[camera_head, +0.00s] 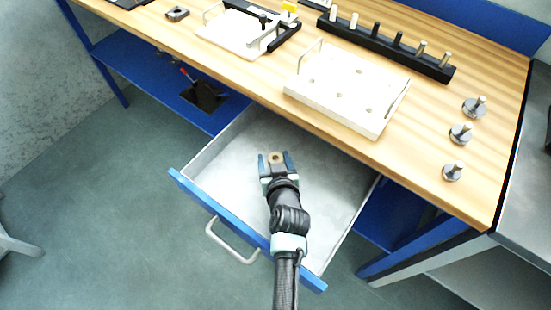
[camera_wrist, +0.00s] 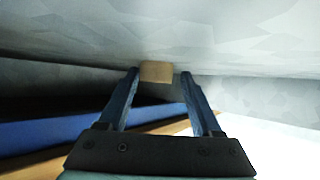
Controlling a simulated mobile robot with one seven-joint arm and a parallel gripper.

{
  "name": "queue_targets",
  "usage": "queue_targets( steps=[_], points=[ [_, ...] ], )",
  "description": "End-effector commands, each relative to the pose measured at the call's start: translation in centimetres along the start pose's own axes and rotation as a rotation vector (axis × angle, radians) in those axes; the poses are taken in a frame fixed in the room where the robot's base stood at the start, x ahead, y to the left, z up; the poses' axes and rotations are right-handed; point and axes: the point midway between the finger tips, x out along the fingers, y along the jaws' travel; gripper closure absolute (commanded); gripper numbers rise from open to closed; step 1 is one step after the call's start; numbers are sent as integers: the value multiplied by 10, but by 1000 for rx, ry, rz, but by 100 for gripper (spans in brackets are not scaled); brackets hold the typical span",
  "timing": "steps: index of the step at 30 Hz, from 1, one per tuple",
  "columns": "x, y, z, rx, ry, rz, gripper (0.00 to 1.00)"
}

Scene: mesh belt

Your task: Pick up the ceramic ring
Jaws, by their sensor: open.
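The ceramic ring (camera_head: 274,157) is a small tan ring inside the open drawer (camera_head: 330,180). In the wrist view the ring (camera_wrist: 156,72) appears as a small tan block, seen edge-on, between the far ends of the fingers. My gripper (camera_head: 275,159) reaches into the drawer with its two fingers apart, one on each side of the ring. The gripper also shows in the wrist view (camera_wrist: 159,75), open, with a gap visible beside the ring. I cannot tell whether either finger touches it.
The drawer's blue front (camera_head: 240,228) and side walls surround my gripper. The wooden bench top (camera_head: 430,120) overhangs the drawer's back. On it stand a white board with holes (camera_head: 345,92), a black peg rack (camera_head: 385,47) and several metal knobbed discs (camera_head: 460,133).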

Motion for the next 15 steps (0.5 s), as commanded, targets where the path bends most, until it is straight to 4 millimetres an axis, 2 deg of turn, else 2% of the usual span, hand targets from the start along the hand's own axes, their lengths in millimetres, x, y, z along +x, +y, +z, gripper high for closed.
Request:
queue_targets(
  steps=[5, 15],
  points=[
    [0, 0, 0, 0, 1, 0, 34],
    [0, 0, 0, 0, 1, -1, 95]
  ],
)
